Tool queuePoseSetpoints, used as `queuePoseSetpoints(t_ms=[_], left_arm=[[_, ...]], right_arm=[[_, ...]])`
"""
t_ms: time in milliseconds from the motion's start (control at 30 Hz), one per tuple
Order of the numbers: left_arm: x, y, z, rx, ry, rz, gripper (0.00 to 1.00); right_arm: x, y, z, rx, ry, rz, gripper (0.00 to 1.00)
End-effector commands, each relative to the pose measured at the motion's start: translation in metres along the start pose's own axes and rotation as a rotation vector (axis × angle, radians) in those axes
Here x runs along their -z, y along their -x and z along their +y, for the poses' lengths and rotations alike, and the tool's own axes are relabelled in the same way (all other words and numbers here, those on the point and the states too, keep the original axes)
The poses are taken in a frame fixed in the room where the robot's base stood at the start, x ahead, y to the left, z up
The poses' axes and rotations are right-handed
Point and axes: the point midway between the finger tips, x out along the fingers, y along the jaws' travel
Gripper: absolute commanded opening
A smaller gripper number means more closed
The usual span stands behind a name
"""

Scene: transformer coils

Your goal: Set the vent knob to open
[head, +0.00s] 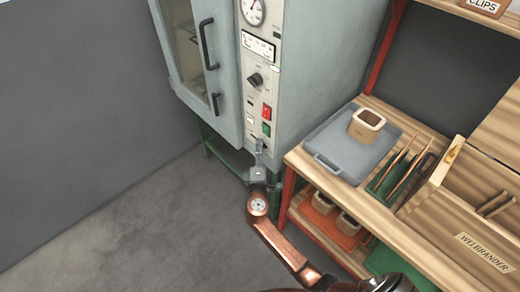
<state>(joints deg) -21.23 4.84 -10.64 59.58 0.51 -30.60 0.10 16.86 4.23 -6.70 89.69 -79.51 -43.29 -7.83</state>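The grey oven cabinet (325,80) stands at the back with a narrow control panel (257,50) beside its door. A black round knob (255,80) sits midway down the panel; I cannot read its label or setting. My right gripper (259,149) is at the panel's lower end, below the green switch (266,130). It points up toward the panel and covers part of its bottom, so any knob there is mostly hidden. Its fingers are too small to tell open from shut, or whether they touch anything. My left gripper is not in view.
A red switch (267,112) and a gauge (253,10) are also on the panel. The oven door handle (207,45) is to the left. A wooden bench (415,126) at right holds a grey tray (328,135) with a box (366,126). Floor at left is clear.

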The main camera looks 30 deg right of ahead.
Motion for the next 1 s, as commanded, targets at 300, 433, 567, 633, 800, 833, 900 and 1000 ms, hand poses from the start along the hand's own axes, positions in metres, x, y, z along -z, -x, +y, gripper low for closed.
queuePoseSetpoints(t_ms=[300,433,567,633,800,833,900,1000], left_arm=[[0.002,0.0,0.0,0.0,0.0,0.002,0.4],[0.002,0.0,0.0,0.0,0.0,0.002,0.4],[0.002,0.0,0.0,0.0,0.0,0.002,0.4],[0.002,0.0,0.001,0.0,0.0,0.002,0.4],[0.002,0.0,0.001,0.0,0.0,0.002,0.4],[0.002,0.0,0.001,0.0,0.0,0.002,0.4],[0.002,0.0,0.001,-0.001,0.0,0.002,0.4],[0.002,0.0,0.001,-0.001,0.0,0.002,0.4]], right_arm=[[0.0,0.042,-0.002,0.003,-0.002,0.001,0.34],[0.0,0.07,-0.002,0.004,-0.001,0.0,0.34],[0.0,0.094,-0.001,0.003,0.0,0.0,0.34],[0.001,0.104,-0.002,0.003,0.0,0.0,0.34],[0.001,0.117,-0.001,0.002,0.0,0.0,0.34],[0.001,0.118,-0.001,0.002,0.0,0.0,0.34],[0.001,0.12,-0.001,0.001,0.0,0.0,0.34],[0.001,0.12,-0.001,0.001,0.0,0.0,0.34]])
